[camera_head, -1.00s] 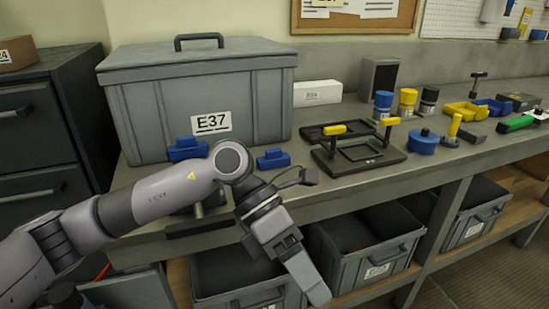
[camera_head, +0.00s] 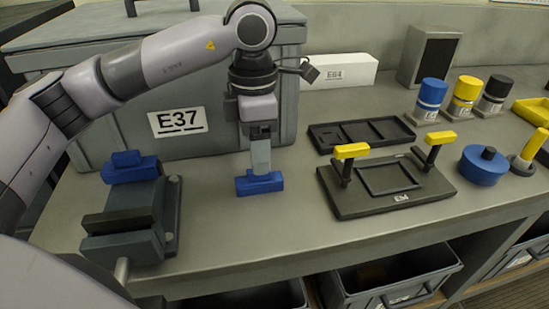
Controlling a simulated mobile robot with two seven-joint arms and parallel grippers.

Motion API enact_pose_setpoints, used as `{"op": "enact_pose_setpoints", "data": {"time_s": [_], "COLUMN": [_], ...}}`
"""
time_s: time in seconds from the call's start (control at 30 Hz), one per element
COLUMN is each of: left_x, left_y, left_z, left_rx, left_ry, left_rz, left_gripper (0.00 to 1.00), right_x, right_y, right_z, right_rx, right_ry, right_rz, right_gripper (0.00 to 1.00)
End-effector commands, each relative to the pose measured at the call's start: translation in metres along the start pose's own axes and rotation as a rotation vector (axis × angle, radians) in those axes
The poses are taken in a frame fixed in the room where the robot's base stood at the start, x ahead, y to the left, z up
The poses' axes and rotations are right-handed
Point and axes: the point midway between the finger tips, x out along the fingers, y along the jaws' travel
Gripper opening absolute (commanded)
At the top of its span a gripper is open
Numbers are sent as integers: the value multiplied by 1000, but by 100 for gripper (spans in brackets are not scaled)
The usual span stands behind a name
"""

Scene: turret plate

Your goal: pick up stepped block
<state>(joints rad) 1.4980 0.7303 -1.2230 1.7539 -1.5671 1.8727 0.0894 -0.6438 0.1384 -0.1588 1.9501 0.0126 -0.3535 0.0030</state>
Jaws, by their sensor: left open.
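A blue stepped block (camera_head: 259,184) lies on the bench in front of the grey E37 box. My left gripper (camera_head: 261,165) points down right over it, with its fingers at the block's raised middle and partly hiding it. The gripper is open; whether the fingers touch the block cannot be told. A second blue stepped block (camera_head: 131,170) sits at the far end of the dark vise on the left. My right gripper is not in view.
The grey E37 box (camera_head: 200,85) stands close behind. The dark vise (camera_head: 128,222) is on the left. A black turret plate with yellow handles (camera_head: 385,187) and a black tray (camera_head: 360,134) lie to the right. The bench in front of the block is clear.

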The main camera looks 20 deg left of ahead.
Motion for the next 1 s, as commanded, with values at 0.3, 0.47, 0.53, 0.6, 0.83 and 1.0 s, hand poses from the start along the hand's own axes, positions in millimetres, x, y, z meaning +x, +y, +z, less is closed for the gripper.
{"op": "enact_pose_setpoints", "data": {"time_s": [0.3, 0.47, 0.53, 0.6, 0.83, 1.0], "left_x": [19, 40, 51, 61, 71, 71], "left_y": [2, 6, 8, 7, 7, 7], "left_z": [-1, -2, -2, -2, -1, -1], "left_rx": [-3, -4, -3, -2, -1, -1], "left_ry": [6, 6, 7, 4, 2, 2], "left_rz": [2, 1, 1, 1, 4, 4], "left_gripper": [63, 63, 63, 63, 63, 46], "right_x": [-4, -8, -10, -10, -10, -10], "right_y": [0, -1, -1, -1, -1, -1], "right_z": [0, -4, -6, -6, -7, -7], "right_rx": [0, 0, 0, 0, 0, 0], "right_ry": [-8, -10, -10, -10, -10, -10], "right_rz": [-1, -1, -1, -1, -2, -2], "right_gripper": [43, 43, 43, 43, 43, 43]}}
